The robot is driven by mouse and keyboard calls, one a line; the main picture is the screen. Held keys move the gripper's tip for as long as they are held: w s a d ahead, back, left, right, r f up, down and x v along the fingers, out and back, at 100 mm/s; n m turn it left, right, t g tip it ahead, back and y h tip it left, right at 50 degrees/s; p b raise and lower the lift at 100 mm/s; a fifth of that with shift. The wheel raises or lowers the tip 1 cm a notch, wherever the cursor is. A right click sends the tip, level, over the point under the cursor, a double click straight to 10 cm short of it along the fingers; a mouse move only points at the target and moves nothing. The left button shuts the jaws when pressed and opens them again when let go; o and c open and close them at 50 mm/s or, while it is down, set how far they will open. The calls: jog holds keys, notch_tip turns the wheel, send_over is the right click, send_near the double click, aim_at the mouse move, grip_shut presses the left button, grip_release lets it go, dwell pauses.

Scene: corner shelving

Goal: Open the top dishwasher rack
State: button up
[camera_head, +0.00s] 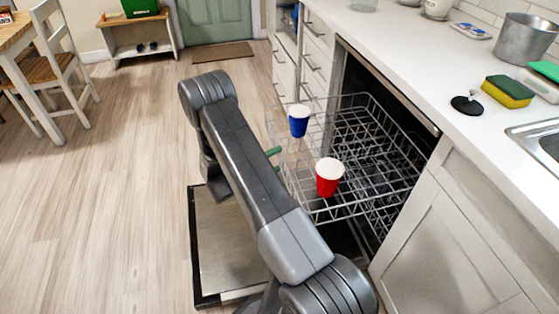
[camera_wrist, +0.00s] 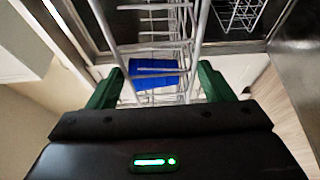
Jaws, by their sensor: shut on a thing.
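The top dishwasher rack (camera_head: 365,125), a grey wire basket, extends partway out of the dishwasher under the counter. A blue cup (camera_head: 299,126) and a red cup (camera_head: 328,182) are in it. The dishwasher door (camera_head: 230,245) is folded down below the rack. My gripper (camera_head: 273,152) is at the rack's front edge, mostly hidden behind my arm. In the wrist view, my green fingers (camera_wrist: 160,84) stand on either side of the rack's wires (camera_wrist: 128,55) and are shut on the rack. The blue cup (camera_wrist: 152,75) shows between them.
The white counter (camera_head: 420,60) above holds a yellow-green sponge (camera_head: 507,92), a black stopper (camera_head: 466,104) and a metal pot (camera_head: 523,40). Drawers (camera_head: 314,60) and a cabinet door (camera_head: 450,245) flank the dishwasher. The wooden floor (camera_head: 110,180) at left is clear, with a chair (camera_head: 65,70) beyond.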

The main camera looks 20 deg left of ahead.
jog(key=shift+w+a+r, duration=0.15)
jog(key=shift+r, duration=0.2)
jog(key=o, duration=1.3)
jog(key=shift+f, duration=0.1)
jog(key=p+v, duration=0.1)
jog(key=v, duration=1.3)
jog(key=b+x, duration=0.1)
jog(key=x, duration=1.3)
jog(key=shift+d+f, duration=0.1)
jog(key=shift+d, duration=0.1)
